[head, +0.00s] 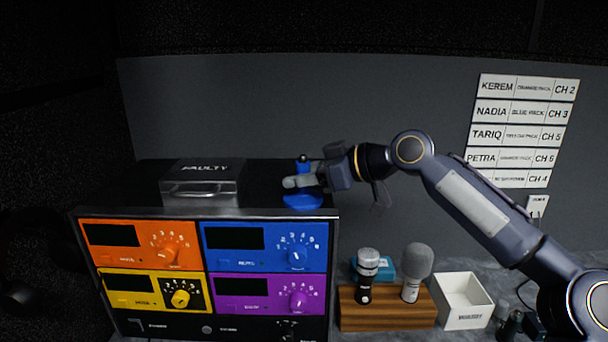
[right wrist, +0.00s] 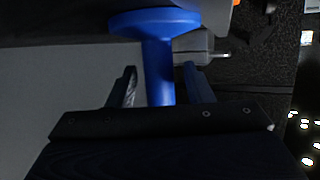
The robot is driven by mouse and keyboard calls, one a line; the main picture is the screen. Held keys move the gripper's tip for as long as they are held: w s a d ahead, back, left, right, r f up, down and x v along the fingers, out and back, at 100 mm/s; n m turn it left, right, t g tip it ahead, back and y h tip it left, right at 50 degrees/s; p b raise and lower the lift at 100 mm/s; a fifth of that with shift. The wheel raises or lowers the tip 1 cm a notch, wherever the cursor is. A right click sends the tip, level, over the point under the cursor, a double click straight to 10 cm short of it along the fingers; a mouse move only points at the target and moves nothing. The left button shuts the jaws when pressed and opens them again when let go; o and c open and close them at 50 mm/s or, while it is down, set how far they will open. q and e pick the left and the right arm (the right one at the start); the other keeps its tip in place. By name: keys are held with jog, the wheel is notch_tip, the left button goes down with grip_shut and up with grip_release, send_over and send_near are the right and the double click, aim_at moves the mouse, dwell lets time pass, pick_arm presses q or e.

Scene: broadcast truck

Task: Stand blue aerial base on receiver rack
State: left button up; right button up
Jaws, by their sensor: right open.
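The blue aerial base (head: 303,201) stands upright on top of the receiver rack (head: 262,213), near its right end above the blue receiver. Its round foot rests on the rack top, and its stem rises behind my right gripper's finger. My right gripper (head: 304,181) reaches in from the right and is open, its fingers on either side of the stem. In the right wrist view the blue aerial base (right wrist: 158,60) shows between the two fingers (right wrist: 160,88), with gaps at the sides. My left gripper is not in view.
A clear box labelled FAULTY (head: 203,184) sits on the rack top to the left. Right of the rack, a wooden block (head: 387,313) holds two microphones, beside a white open box (head: 463,303). A grey wall with channel labels (head: 521,115) stands behind.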

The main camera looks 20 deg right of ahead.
jog(key=shift+d+r, duration=0.1)
jog(key=shift+r, duration=0.05)
jog(key=b+v, duration=0.2)
jog(key=v, duration=1)
